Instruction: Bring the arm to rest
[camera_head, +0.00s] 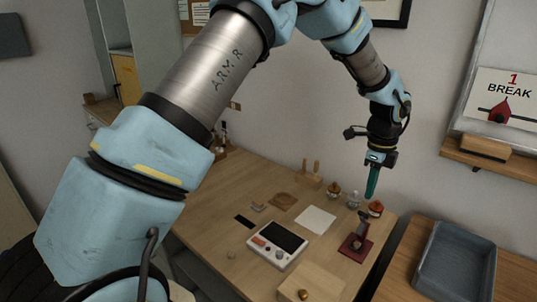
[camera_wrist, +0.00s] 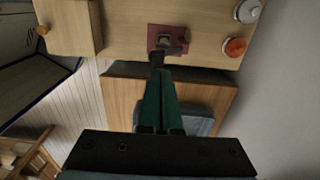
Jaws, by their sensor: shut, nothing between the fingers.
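My arm spans the head view, arching from the lower left over the workbench. My gripper (camera_head: 371,183) hangs above the back right part of the workbench (camera_head: 215,202), its green fingers pointing down. In the wrist view the green fingers of my gripper (camera_wrist: 158,75) lie together, with nothing between them. The fingers are well apart from the bench top in the head view. A dark red stand (camera_head: 355,248) with a dark upright piece is on the bench below the gripper; it also shows past the fingertips in the wrist view (camera_wrist: 168,33).
Several small jars, one an orange-topped jar (camera_head: 376,208), stand near the bench's back right edge. A white device with a dark screen (camera_head: 277,245), a white sheet (camera_head: 316,219) and a wooden block (camera_head: 310,282) are on the bench. A grey tray (camera_head: 456,262) is at right, below a wall shelf (camera_head: 490,158).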

